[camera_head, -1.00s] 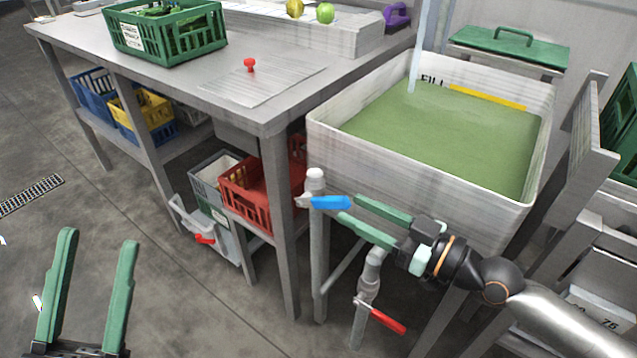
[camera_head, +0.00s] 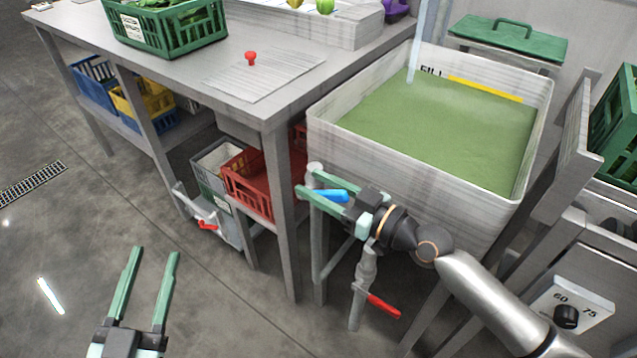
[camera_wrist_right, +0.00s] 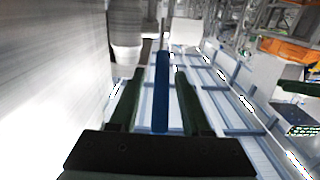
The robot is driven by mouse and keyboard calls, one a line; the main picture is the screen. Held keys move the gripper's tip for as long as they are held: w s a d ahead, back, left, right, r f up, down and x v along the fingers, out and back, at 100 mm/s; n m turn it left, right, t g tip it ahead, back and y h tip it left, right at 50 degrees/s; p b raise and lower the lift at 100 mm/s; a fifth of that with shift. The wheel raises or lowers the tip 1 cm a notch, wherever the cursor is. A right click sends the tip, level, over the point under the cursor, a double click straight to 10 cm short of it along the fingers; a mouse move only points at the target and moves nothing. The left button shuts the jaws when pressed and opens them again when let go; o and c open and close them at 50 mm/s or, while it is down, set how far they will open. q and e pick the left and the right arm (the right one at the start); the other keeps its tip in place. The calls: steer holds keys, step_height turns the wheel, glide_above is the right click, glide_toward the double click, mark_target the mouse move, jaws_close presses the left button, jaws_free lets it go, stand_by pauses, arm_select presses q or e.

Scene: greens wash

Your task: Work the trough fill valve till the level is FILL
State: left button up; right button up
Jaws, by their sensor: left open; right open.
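The white trough (camera_head: 420,182) holds green water (camera_head: 440,130), its surface close below the yellow line (camera_head: 485,89) and covering the lower part of the FILL lettering (camera_head: 432,71). A stream (camera_head: 415,55) pours in at the back. The fill valve's blue lever (camera_head: 330,195) is on the pipe at the trough's near left corner. My right gripper (camera_head: 305,181) is open with its fingers on either side of the lever; the wrist view shows the blue lever (camera_wrist_right: 161,95) between the fingers, with gaps on both sides. My left gripper (camera_head: 155,250) is open and empty above the floor.
A red-handled valve (camera_head: 383,305) is on the pipe below the trough. A steel table (camera_head: 190,75) with a green crate (camera_head: 165,28) and a red knob (camera_head: 251,58) stands left. A red crate (camera_head: 250,180) sits below it. The floor (camera_head: 60,260) at left is clear.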

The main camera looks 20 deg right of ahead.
jaws_close()
stand_by(0.3)
stand_by(1.1)
